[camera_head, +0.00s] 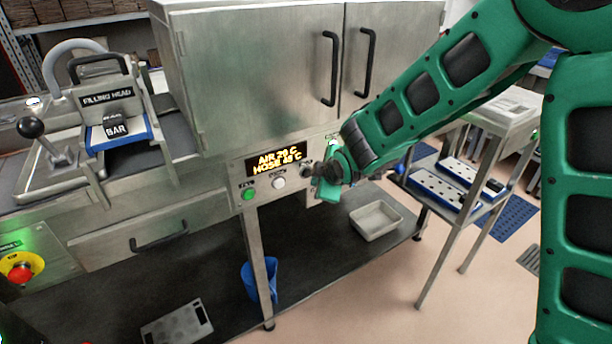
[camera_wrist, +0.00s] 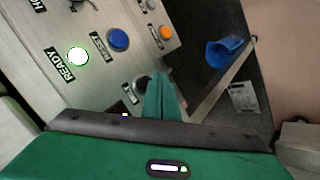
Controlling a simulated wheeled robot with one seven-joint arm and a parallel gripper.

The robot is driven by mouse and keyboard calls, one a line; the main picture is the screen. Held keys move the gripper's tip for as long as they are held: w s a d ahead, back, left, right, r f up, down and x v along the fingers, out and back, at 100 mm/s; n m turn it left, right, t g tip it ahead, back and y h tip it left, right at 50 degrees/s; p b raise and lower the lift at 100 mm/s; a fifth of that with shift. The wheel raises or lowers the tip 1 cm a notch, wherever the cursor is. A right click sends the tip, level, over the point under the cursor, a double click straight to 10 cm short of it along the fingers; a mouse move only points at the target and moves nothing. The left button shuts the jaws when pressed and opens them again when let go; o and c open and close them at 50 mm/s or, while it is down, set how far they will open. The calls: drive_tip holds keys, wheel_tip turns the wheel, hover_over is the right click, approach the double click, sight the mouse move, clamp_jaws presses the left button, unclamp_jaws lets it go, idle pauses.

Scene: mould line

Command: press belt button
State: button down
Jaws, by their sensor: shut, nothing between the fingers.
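My gripper (camera_head: 328,190) is shut and empty, in front of the right part of the steel cabinet's control panel (camera_head: 235,172). In the wrist view its green fingers (camera_wrist: 163,98) are together, close to the panel face. Just left of the fingertips is a dark round control (camera_wrist: 141,83), partly hidden by them. A small label (camera_wrist: 130,93) beside it is hard to read and may say BELT. I cannot tell whether the fingers touch that control. A blue button (camera_wrist: 117,40) labelled RESET and a lit white READY lamp (camera_wrist: 78,56) are farther left.
The head view shows a green button (camera_head: 249,194), a white button (camera_head: 278,183) and an amber display (camera_head: 276,160). A red emergency stop (camera_head: 20,270) is at far left. A pale tray (camera_head: 376,220) lies on the lower shelf.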

drive_tip(key=shift+s+d, duration=0.6)
drive_tip(key=shift+s, duration=0.3)
drive_tip(key=shift+s+d, duration=0.6)
drive_tip(key=shift+s, duration=0.25)
drive_tip(key=s+d+r+m+g+h, duration=0.1)
drive_tip(key=s+d+r+m, duration=0.2)
drive_tip(key=d, duration=0.6)
drive_tip(key=s+d+m+g+h, duration=0.1)
drive_tip(key=s+d+m+h, duration=0.2)
drive_tip(key=d, duration=0.7)
drive_tip(key=s+d+r+m+g, duration=0.25)
drive_tip(key=d+m, duration=0.25)
drive_tip(key=d, duration=0.4)
drive_tip(key=s+d+r+m+g, duration=0.1)
drive_tip(key=s+d+m, duration=0.2)
drive_tip(key=s, duration=0.5)
drive_tip(key=s+d+r+m+g, duration=0.1)
drive_tip(key=s+d+m, duration=0.2)
drive_tip(key=s, duration=0.6)
drive_tip(key=s+d+m+g, duration=0.2)
drive_tip(key=s+d+m, duration=0.2)
drive_tip(key=s+m, duration=0.2)
drive_tip(key=s, duration=0.2)
drive_tip(key=shift+s+r+y, duration=0.4)
drive_tip(key=shift+w+d, duration=0.1)
drive_tip(key=shift+w, duration=0.05)
